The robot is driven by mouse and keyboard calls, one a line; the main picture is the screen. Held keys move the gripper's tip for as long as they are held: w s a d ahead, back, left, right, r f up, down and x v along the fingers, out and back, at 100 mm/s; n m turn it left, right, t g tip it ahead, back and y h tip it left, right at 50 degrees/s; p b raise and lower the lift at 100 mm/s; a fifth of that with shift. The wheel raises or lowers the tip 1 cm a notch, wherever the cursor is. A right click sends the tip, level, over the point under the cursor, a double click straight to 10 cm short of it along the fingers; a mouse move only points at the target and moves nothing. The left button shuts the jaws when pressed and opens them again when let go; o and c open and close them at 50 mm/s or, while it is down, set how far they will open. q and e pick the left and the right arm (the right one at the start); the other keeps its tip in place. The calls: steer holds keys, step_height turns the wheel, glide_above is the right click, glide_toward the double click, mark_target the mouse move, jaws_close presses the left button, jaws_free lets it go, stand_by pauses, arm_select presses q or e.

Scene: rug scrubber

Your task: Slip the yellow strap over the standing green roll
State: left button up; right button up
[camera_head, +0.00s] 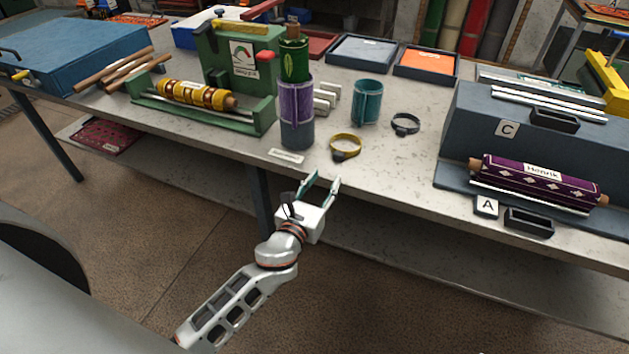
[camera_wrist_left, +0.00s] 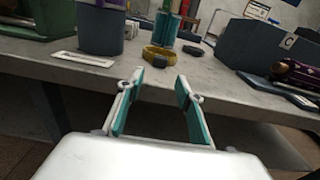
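The green roll (camera_head: 295,62) stands upright with a wooden end on top. A purple wrap surrounds its middle, and its lower end is hidden in a blue-grey round holder (camera_head: 297,134), which also shows in the left wrist view (camera_wrist_left: 99,32). The yellow strap (camera_head: 346,150) is a closed ring with a dark buckle, lying on the table just right of the holder. It also shows in the left wrist view (camera_wrist_left: 158,54), beyond the fingers. My left gripper (camera_head: 323,180) is open and empty, in front of the table edge and short of the strap. My right gripper is not in view.
A teal cylinder (camera_head: 367,102) and a black strap (camera_head: 405,124) stand behind and right of the yellow strap. A white label (camera_head: 287,156) lies before the holder. A green stand (camera_head: 205,112) is left; a grey block (camera_head: 470,125) holding a purple roll (camera_head: 535,180) is right.

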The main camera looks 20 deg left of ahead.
mark_target(338, 157)
arm_select(q)
steer(key=shift+w+r, duration=0.1)
steer(key=shift+r, duration=0.05)
steer(key=shift+w, duration=0.5)
steer(key=shift+w+d+f+b, duration=0.15)
steer(key=shift+w+b, duration=0.25)
steer(key=shift+w, duration=1.85)
steer(key=shift+w+d+f+b, duration=0.1)
steer(key=shift+w+b, duration=0.3)
steer(key=shift+w, duration=1.8)
jaws_close()
steer(key=shift+r, duration=0.15)
